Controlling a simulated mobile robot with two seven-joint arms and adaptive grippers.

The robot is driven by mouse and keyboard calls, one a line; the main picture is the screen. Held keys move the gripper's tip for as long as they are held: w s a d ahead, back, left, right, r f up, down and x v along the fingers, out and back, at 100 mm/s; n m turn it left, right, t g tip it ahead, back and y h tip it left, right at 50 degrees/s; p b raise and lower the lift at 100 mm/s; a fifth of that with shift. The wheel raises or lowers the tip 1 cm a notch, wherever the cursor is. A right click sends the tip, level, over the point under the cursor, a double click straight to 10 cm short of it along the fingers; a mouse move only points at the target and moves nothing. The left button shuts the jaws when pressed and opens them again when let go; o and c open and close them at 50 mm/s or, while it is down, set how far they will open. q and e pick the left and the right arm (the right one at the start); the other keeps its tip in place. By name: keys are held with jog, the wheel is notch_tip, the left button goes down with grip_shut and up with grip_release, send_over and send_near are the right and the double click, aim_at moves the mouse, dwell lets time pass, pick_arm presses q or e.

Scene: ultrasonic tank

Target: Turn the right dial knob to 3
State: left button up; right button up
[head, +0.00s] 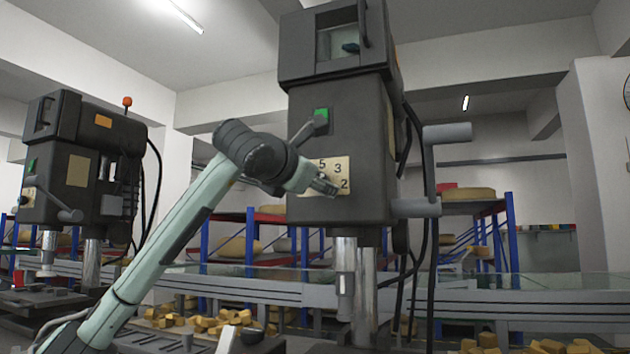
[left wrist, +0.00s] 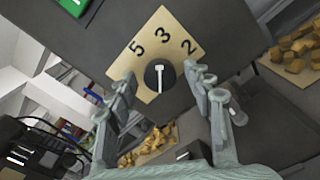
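The dark dial knob (left wrist: 153,79) sits on a tan plate (left wrist: 176,77) marked 5, 3 and 2. Its white T-shaped mark runs nearly upright in the left wrist view, crossbar end toward the 3; I cannot tell whether it lines up exactly. In the head view the plate (head: 343,165) is on the front of the larger grey machine at right, and my gripper hides the knob. My left gripper (head: 326,187) is in front of the plate. In the left wrist view my left gripper (left wrist: 160,82) is open, fingers apart on either side of the knob; contact is unclear. My right gripper is not in view.
The larger machine (head: 340,115) has a green switch (head: 321,114) above the plate and a lever handle (head: 447,133) at its right. A similar machine (head: 75,170) stands at left. Yellowish blocks (head: 222,319) lie low behind. Blue-legged shelves (head: 509,230) stand at the back.

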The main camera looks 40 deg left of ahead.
pick_arm(q)
jog(key=v, duration=1.2)
jog(key=shift+d, duration=0.1)
dwell(0.4)
